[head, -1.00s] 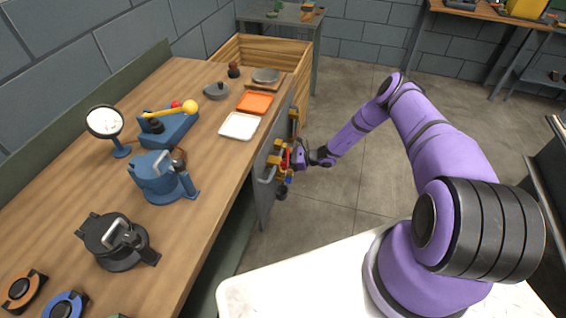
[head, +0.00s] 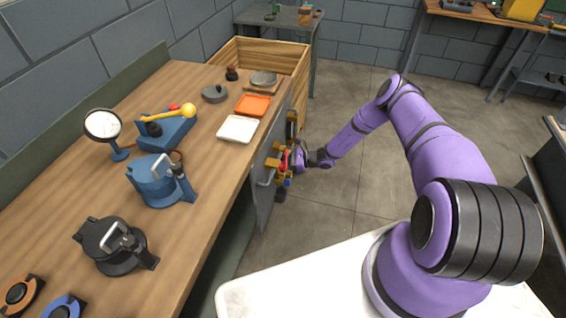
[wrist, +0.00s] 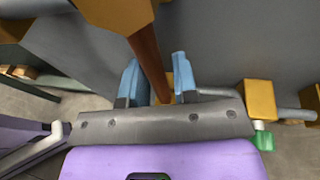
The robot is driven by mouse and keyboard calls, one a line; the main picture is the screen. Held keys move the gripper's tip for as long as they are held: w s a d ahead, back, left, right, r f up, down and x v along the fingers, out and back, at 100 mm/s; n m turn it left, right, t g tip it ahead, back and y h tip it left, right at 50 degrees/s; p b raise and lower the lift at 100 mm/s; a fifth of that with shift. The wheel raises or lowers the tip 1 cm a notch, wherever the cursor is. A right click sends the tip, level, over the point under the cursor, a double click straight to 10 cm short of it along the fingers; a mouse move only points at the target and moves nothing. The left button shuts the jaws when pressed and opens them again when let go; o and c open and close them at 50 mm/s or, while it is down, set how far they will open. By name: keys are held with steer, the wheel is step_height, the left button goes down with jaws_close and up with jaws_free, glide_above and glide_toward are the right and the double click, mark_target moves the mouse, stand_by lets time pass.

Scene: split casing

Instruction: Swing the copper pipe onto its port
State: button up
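The copper pipe (wrist: 147,62) shows in the wrist view as a reddish-brown rod. It slants down from a brass block (wrist: 118,12) at the top. In the head view my gripper (head: 288,168) is at the grey upright panel on the bench's right side, among small brass and red parts. The pipe's far end and its port are not clear there.
A second brass block (wrist: 260,101) with a green part (wrist: 263,138) is right of the fingers. The grey panel (head: 263,200) stands beside the wooden bench (head: 200,215). Blue and black housings, a gauge and trays stand on the bench. Open floor lies right of the panel.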

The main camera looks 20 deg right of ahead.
steer(key=v, duration=1.1)
steer(key=shift+w, duration=0.1)
step_height(320, 180, up, 25)
steer(key=w+a+n+g+h, duration=0.25)
steer(key=n+g, duration=0.35)
steer(key=n, duration=0.3)
steer(key=s+a+r+n+g+h, duration=0.1)
steer(key=s+r+n+h, duration=0.2)
steer(key=r, duration=0.8)
steer(key=s+a+r+n+h, duration=0.25)
steer(key=s+r, duration=0.25)
steer(key=r, duration=0.5)
steer(key=s+a+r+n+t+h, duration=0.25)
steer(key=s+r+n, duration=0.25)
steer(key=s+r, duration=1)
steer(key=s+d+r+n+t+h, duration=0.1)
steer(key=s+r, duration=0.1)
steer(key=s, duration=0.7)
steer(key=s+d+r+n+t+h, duration=0.1)
steer(key=s+r+n+t+h, duration=0.1)
steer(key=s, duration=0.7)
steer(key=shift+d+r, duration=0.25)
steer(key=shift+r, duration=0.3)
